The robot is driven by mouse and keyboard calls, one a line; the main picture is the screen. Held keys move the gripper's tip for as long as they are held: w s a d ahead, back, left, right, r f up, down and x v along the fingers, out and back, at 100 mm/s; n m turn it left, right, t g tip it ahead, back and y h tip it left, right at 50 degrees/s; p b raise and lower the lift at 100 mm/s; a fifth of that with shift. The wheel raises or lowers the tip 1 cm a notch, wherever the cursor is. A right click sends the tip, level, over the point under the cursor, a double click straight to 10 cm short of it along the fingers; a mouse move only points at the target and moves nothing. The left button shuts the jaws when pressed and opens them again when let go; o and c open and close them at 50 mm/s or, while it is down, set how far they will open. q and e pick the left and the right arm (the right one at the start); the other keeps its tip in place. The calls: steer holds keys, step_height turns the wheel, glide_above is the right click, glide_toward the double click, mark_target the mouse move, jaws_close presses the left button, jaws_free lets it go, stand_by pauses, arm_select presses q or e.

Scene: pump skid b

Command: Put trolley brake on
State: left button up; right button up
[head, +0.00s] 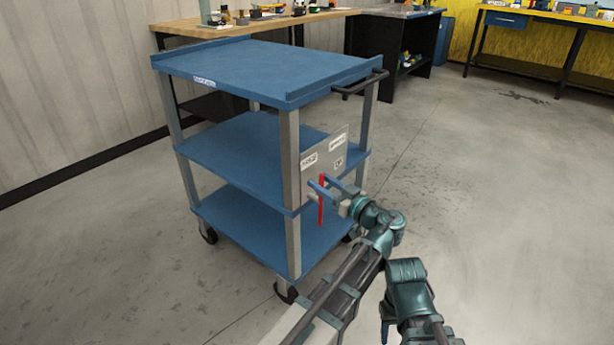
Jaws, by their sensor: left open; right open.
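The blue trolley (255,70) has three shelves, grey posts and castors. A grey plate (325,158) with small labels is on its near right side. A red brake lever (321,207) hangs roughly upright at this plate. My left gripper (320,181) is open, its two blue fingers around the upper part of the lever; I cannot tell whether they touch it. The fingers hide part of the lever. My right gripper (385,331) is low at the bottom edge, well away from the trolley; only a small blue part of it shows.
A black handle (360,84) sticks out from the trolley's top right edge. A wooden bench (240,27) with items stands behind, and another bench (545,18) stands at the back right. The floor to the right is clear.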

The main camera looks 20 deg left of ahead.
arm_select(q)
steer(key=shift+w+a, duration=0.15)
steer(key=shift+a, duration=0.1)
steer(key=shift+c, duration=0.2)
jaws_close()
stand_by(1.1)
